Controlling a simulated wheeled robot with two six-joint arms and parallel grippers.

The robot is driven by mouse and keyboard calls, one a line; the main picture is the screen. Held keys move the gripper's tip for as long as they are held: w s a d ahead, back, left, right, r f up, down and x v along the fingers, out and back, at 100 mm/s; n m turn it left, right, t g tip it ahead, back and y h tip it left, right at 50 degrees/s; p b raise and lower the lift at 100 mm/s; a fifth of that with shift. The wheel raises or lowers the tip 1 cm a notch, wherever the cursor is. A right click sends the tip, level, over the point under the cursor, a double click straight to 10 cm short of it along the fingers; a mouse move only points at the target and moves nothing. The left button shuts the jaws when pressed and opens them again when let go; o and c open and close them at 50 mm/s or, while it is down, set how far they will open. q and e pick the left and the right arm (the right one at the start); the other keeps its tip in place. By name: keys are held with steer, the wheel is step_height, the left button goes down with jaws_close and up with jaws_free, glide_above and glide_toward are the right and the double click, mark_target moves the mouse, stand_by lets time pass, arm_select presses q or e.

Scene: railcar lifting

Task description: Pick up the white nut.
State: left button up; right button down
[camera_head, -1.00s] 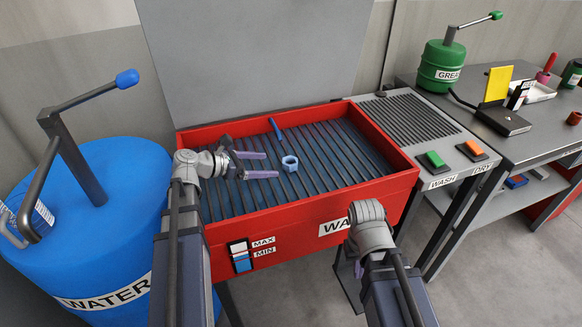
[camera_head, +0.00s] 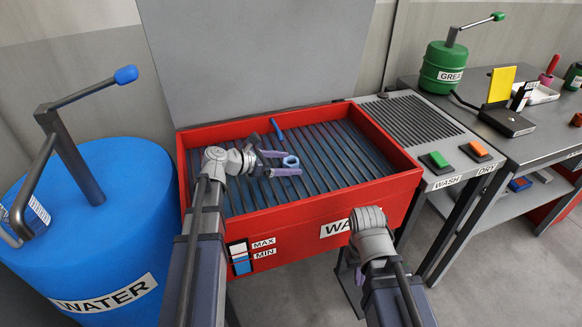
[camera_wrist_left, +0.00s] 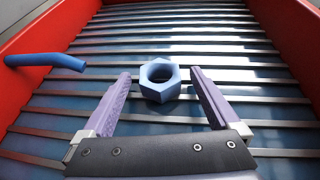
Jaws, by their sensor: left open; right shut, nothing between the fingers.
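The nut (camera_head: 291,165) looks pale blue and lies on the slatted rack inside the red wash basin (camera_head: 300,208). In the left wrist view the nut (camera_wrist_left: 158,93) sits between the tips of my open left gripper (camera_wrist_left: 160,76), with a gap on each side. In the head view my left gripper (camera_head: 292,162) reaches over the rack from the left with its fingertips at the nut. My right gripper (camera_head: 359,275) is mostly hidden behind its own wrist, in front of the basin; it is shut and empty.
A blue rod-like piece (camera_head: 277,129) lies near the basin's back; it also shows in the left wrist view (camera_wrist_left: 45,61). A blue water barrel (camera_head: 110,230) stands left. Right are the green wash button (camera_head: 437,160) and orange dry button (camera_head: 478,149). Most of the rack is clear.

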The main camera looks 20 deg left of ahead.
arm_select(q)
jaws_close()
stand_by(0.8)
